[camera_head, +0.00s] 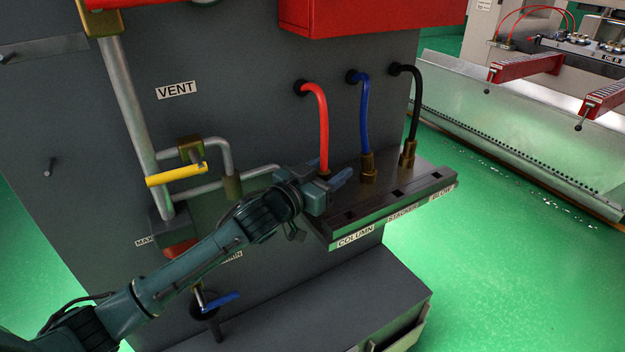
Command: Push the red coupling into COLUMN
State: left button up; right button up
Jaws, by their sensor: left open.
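The red hose (322,115) curves out of the dark panel and drops to the red coupling, whose lower part is hidden by my left gripper. The COLUMN label (355,236) is on the front edge of the metal ledge (400,200), at its left end. My left gripper (336,180) is open at the left end of the ledge, right at the foot of the red hose. Whether its fingers touch the coupling cannot be told. The socket under the coupling is hidden. My right gripper is not in view.
A blue hose (364,115) and a black hose (418,110) end in brass couplings on the ledge, right of the red one. A yellow-handled valve (176,174) and grey pipes are on the panel at left. A blue-handled valve (220,300) is below my arm.

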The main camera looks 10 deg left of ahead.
pick_arm(q)
jog(key=b+v, duration=0.1)
jog(key=v, duration=1.2)
jog(key=s+d+f+n+g+y+p, duration=0.2)
jog(key=s+d+f+g+y+p, duration=0.1)
jog(key=s+f, duration=1.6)
notch_tip(320, 180, down, 3)
jog(key=shift+s+r+g+y+p, duration=0.1)
jog(key=shift+s+g+y+p, duration=0.15)
jog(key=shift+g+y+p, duration=0.7)
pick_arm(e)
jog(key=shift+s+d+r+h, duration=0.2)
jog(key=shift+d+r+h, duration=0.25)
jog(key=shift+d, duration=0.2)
pick_arm(q)
jog(key=shift+g, duration=0.25)
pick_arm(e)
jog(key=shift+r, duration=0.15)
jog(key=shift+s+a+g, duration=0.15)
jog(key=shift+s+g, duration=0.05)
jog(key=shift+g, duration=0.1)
